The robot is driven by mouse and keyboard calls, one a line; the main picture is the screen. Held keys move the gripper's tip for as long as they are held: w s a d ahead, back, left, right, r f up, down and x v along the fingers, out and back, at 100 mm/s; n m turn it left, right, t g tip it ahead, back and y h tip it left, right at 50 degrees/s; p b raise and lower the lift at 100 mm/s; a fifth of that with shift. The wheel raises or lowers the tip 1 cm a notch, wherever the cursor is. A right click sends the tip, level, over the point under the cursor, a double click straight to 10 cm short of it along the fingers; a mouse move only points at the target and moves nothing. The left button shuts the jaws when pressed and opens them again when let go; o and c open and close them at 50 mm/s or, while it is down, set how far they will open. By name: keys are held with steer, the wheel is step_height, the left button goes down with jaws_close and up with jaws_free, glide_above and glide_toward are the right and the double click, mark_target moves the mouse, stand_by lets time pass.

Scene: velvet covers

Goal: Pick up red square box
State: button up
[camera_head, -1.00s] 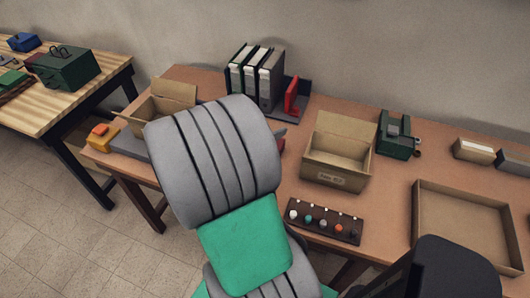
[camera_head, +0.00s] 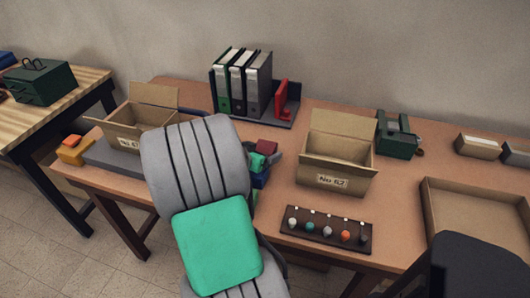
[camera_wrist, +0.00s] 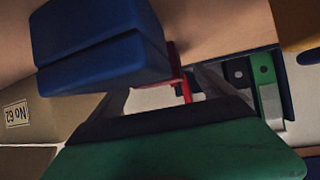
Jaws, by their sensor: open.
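The red square box (camera_head: 267,147) appears as a dark red block on the brown table in the head view, just right of my grey arm. A green block (camera_head: 257,161) and a blue block (camera_head: 261,179) are clustered beside it, partly hidden by the arm. My gripper (camera_wrist: 162,87) shows in the wrist view as two grey fingers spread apart, with nothing visibly clamped. A blue box (camera_wrist: 95,45) looms close to the fingers. I cannot clearly make out the red box in the wrist view. The arm hides my gripper in the head view.
An open carton (camera_head: 336,178) and a tray of coloured knobs (camera_head: 326,229) lie right of the blocks. Binders (camera_head: 240,85) and a red bookend (camera_head: 282,97) stand behind; the bookend also shows in the wrist view (camera_wrist: 184,85). Another carton (camera_head: 122,135) is at left.

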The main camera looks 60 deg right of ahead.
steer(key=shift+x, duration=0.85)
steer(key=shift+a, duration=0.1)
steer(key=c, duration=1.7)
